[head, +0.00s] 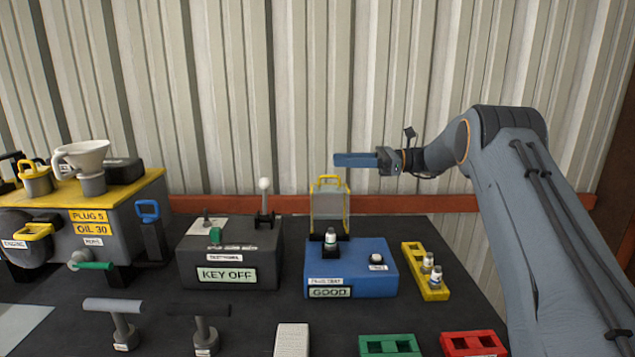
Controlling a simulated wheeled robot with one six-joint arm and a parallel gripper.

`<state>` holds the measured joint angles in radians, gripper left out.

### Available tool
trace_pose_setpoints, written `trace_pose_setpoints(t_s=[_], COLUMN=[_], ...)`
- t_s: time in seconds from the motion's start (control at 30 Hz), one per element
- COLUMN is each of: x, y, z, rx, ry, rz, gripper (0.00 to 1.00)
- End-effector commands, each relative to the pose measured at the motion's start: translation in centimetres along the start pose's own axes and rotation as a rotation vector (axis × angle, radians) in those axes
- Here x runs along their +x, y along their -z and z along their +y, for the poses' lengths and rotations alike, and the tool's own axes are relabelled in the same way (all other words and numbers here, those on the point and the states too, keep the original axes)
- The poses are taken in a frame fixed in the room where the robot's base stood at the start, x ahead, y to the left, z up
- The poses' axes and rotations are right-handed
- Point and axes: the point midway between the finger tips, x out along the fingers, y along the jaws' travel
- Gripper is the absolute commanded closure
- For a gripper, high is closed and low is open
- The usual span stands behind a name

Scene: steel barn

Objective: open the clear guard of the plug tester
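The plug tester (382,258) is a blue box on the dark bench, with a display reading GOOD. Its clear guard (330,207), a greyish see-through panel with a yellow frame and a yellow handle on top, stands upright at the back of the box. A white-topped spark plug (331,238) stands in a dark socket in front of the guard, uncovered. My gripper (338,160) is in the air above and slightly right of the guard, apart from it, pointing left. Its blue fingers overlap from this side, so their opening is hidden.
A KEY OFF box (228,275) with a white-knobbed lever (264,190) stands left of the tester. A yellow plug rack (413,252) is close on the right. Green (390,346) and red (470,343) trays lie in front. A corrugated wall (270,90) rises behind.

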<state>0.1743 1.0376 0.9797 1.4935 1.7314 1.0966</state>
Motion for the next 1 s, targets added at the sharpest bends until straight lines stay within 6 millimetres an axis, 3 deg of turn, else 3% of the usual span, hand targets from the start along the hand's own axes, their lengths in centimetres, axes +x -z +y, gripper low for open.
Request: trace_pose_setpoints(t_s=[0.4,0.63,0.77,1.0], x=[0.0,0.2,1.4,5.2], y=[4.7,5.8,5.6,5.5], z=[-1.2,-1.5,-1.4,-1.3], rx=[0.0,0.0,0.0,0.001], ry=[0.0,0.0,-0.001,-0.003], rz=[0.0,0.0,0.0,0.0], gripper=[0.74,0.74,0.74,0.74])
